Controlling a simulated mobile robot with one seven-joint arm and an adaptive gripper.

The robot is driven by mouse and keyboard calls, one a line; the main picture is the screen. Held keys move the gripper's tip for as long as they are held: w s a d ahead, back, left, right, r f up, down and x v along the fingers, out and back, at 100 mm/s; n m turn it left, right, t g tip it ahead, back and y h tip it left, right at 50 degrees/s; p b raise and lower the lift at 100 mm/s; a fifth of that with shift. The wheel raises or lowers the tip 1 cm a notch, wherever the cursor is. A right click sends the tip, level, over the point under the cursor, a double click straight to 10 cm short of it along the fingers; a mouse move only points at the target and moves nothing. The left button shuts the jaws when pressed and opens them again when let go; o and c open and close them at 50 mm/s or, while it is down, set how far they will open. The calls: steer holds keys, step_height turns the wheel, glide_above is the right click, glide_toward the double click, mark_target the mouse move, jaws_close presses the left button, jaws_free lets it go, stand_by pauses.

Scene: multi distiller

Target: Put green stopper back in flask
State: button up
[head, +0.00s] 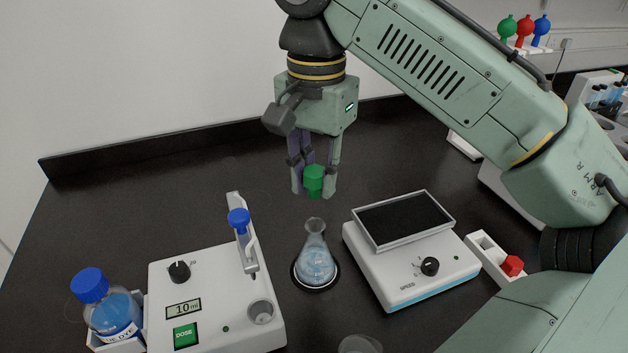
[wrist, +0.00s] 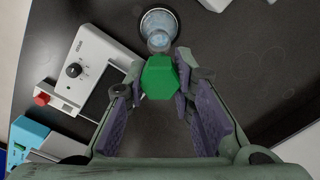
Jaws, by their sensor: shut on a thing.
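The green stopper (head: 314,178) is held between the fingertips of my gripper (head: 314,188), which is shut on it. The stopper is upright, wide part on top, above the bench. The clear flask (head: 315,262) with light blue liquid stands upright below it on a dark round spot, its mouth open. The stopper is apart from the flask, over and a little behind its mouth in the head view. In the wrist view the green stopper (wrist: 159,77) sits at the fingertips, and the flask (wrist: 158,28) shows just beyond it, its neck partly beside the stopper.
A white dosing device (head: 215,305) with a blue-topped part stands left of the flask. A speed-controlled plate device (head: 410,250) stands right. A blue-capped bottle (head: 108,305) is far left. The bench behind is clear.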

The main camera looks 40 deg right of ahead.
steer(key=shift+s+f+b, duration=0.15)
steer(key=shift+f+b, duration=0.5)
steer(key=shift+b, duration=0.05)
step_height(320, 180, down, 4)
steer(key=b, duration=0.4)
steer(key=shift+p, duration=0.55)
stand_by(1.2)
steer(key=shift+f+b, duration=0.4)
steer(key=shift+f, duration=0.3)
stand_by(0.6)
steer(key=o, duration=0.8)
steer(key=shift+r, duration=0.1)
